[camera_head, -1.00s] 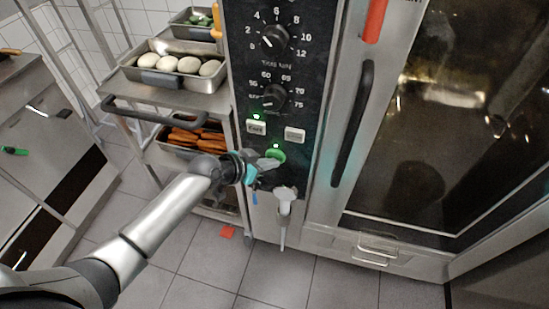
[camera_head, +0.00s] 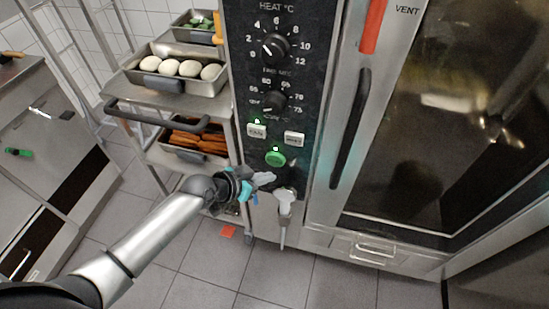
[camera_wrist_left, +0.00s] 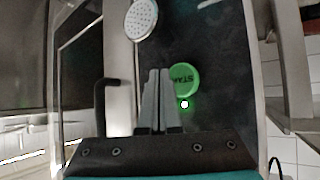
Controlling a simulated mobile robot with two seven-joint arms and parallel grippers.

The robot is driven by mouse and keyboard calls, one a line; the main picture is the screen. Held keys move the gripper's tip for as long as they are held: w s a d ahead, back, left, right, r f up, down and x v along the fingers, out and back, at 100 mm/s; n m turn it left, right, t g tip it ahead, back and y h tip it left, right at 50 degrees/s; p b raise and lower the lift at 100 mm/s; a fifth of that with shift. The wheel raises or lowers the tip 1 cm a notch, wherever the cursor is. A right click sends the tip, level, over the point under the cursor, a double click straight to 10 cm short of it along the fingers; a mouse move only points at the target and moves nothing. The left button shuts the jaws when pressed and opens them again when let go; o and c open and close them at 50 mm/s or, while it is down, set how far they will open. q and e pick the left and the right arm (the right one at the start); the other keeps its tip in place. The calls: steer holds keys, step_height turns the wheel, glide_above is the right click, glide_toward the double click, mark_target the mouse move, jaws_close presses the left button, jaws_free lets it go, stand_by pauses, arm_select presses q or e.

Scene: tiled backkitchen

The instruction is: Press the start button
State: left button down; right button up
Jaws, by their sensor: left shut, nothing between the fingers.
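The round green start button (camera_head: 275,158) sits low on the oven's black control panel, with a small green light lit just above it. In the left wrist view the button (camera_wrist_left: 184,80) shows part of its lettering, and a lit dot is beside it. My left gripper (camera_head: 268,179) is shut and empty, a little below the button in the head view. In the left wrist view its fingertips (camera_wrist_left: 156,74) appear just left of the button; I cannot tell the exact gap to the panel. My right gripper is not in view.
The oven door handle (camera_head: 350,128) is to the right. A rack with food trays (camera_head: 174,84) stands to the left.

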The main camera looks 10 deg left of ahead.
arm_select(q)
steer(key=s+p, duration=0.1)
steer(key=s, duration=0.1)
steer(key=shift+s, duration=0.4)
stand_by(0.6)
steer(key=s+a+f+n+g+y+b, duration=0.15)
steer(key=s+a+f, duration=0.25)
steer(key=s+f, duration=0.55)
steer(key=s+a+f+n+g+y, duration=0.25)
steer(key=s+f, duration=0.35)
steer(key=f, duration=0.6)
steer(key=s+f+g+y, duration=0.1)
steer(key=s+f, duration=0.3)
steer(key=s, duration=0.7)
steer(key=s+f+g, duration=0.3)
steer(key=s+f, duration=0.2)
steer(key=s, duration=0.6)
steer(key=shift+s+d+f+y, duration=0.15)
steer(key=shift+s+d+y, duration=0.2)
steer(key=shift+y, duration=0.05)
